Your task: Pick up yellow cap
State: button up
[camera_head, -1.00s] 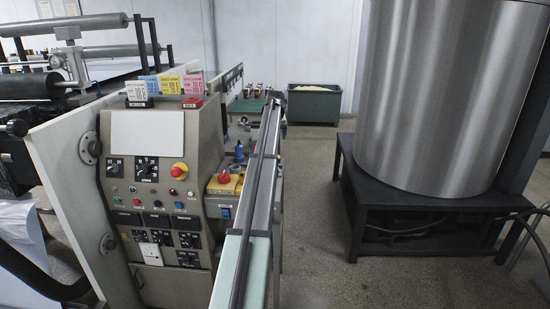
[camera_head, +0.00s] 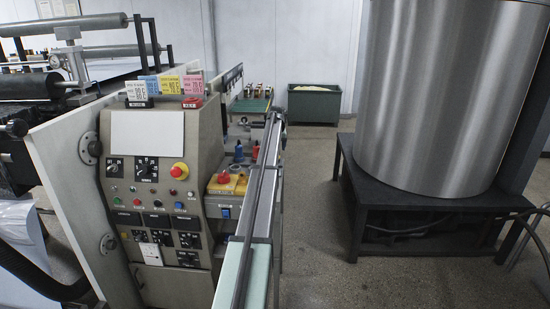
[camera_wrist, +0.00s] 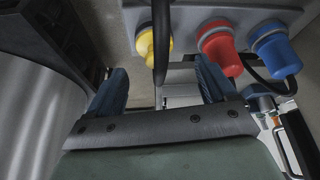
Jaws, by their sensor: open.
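The yellow cap (camera_wrist: 146,43) sits on a grey panel at the top of the wrist view, first in a row with a red cap (camera_wrist: 221,48) and a blue cap (camera_wrist: 277,53). A black cable crosses in front of its right side. My gripper (camera_wrist: 161,75) is open, with a dark blue finger on each side and nothing between them. The yellow cap lies beyond the fingertips, between the two finger lines. In the head view, a blue cap (camera_head: 238,152) and a red cap (camera_head: 255,153) show beside my arm; I cannot make out the yellow cap there.
A control cabinet (camera_head: 158,222) stands left of my arm, with yellow switch boxes (camera_head: 222,187) on its right side. A large steel cylinder (camera_head: 430,100) stands on a dark stand (camera_head: 430,207) at the right. The floor (camera_head: 320,240) between is clear.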

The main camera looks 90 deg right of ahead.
jog(key=x, duration=0.4)
jog(key=shift+s+d+f, duration=0.15)
jog(key=shift+s+f, duration=0.1)
jog(key=shift+s, duration=0.05)
jog(key=c, duration=1.1)
